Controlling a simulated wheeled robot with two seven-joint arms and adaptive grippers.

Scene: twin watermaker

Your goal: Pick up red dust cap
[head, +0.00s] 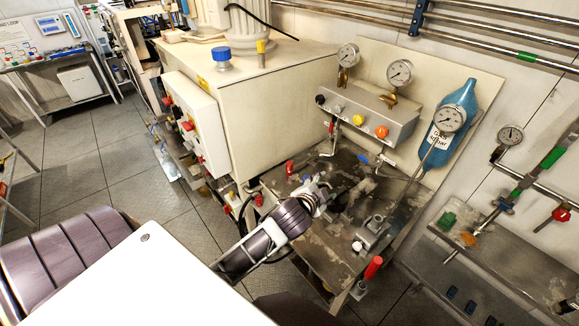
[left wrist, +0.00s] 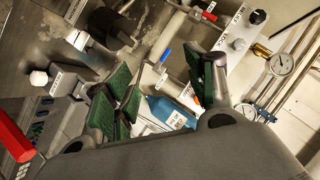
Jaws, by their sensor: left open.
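A small red piece (head: 289,167), which may be the red dust cap, stands at the back left of the stained metal bench (head: 325,255) in the head view. I cannot tell for certain that it is the cap. My left gripper (head: 322,188) is over the bench, a little right of and nearer than that red piece, and apart from it. In the left wrist view my left gripper (left wrist: 165,88) has its green-padded fingers spread with nothing held between them. My right gripper is not in view.
A red handle (head: 373,267) stands at the bench's front right. A grey valve block with coloured knobs (head: 380,131), gauges (head: 399,72) and a blue bottle (head: 455,110) are behind. A large cream cabinet (head: 265,85) rises at the left. A metal fitting (head: 374,230) sits on the bench.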

